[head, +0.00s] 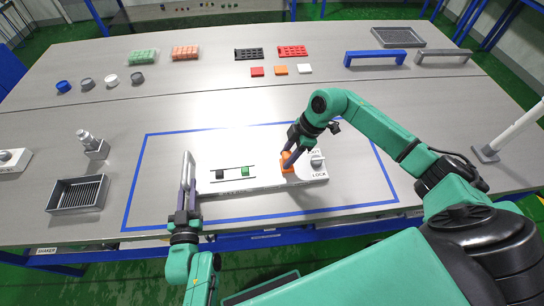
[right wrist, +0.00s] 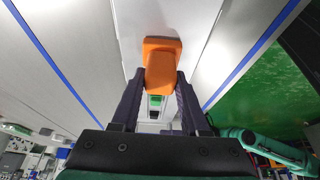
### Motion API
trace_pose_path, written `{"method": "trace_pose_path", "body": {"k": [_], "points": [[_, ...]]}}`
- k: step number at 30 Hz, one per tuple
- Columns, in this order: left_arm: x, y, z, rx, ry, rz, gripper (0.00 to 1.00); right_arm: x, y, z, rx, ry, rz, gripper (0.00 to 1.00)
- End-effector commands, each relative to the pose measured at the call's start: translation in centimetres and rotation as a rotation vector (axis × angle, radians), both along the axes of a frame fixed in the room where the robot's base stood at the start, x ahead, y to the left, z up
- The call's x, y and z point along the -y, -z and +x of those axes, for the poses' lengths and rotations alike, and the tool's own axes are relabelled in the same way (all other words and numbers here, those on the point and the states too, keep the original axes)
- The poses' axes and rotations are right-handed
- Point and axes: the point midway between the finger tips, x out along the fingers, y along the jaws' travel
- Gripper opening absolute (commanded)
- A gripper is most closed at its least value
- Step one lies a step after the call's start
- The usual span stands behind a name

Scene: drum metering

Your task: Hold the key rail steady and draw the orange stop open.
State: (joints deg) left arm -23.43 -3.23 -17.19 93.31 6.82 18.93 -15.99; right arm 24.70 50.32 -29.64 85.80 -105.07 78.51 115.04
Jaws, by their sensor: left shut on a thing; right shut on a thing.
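The white key rail (head: 262,186) lies inside the blue outline on the table, with a black key and a green key on it. A grey upright handle (head: 186,165) stands at its left end. My left gripper (head: 186,196) is shut on the lower part of this handle. The orange stop (head: 288,168) sits toward the right of the rail. My right gripper (head: 290,151) comes down on it from above and is shut on it. In the right wrist view the orange stop (right wrist: 161,50) is between the fingers.
A grey knob (head: 317,159) marked LOCK is close to the right of the orange stop. A grey ribbed tray (head: 78,194) and a metal fitting (head: 92,144) stand at left. Red, orange and white blocks lie behind. The table inside the outline is otherwise clear.

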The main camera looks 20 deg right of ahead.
Motion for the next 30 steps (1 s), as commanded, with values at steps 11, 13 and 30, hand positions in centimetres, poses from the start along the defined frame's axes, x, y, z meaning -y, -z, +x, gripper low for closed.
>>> {"method": "trace_pose_path", "body": {"k": [11, 13, 30], "points": [[-0.3, 0.1, 0.0, -0.002, -0.004, 0.004, 0.0, 1.6, -0.1, -0.2, 0.003, 0.002, -0.004, 0.0], [-0.3, 0.1, 0.0, -0.002, -0.004, 0.004, 0.0, 1.6, -0.1, -0.2, 0.002, 0.003, -0.005, 0.6], [0.0, 0.1, 0.0, -0.003, 0.001, 0.002, 0.0, 2.8, -3.2, -0.5, 0.004, 0.002, -0.006, 0.75]]}}
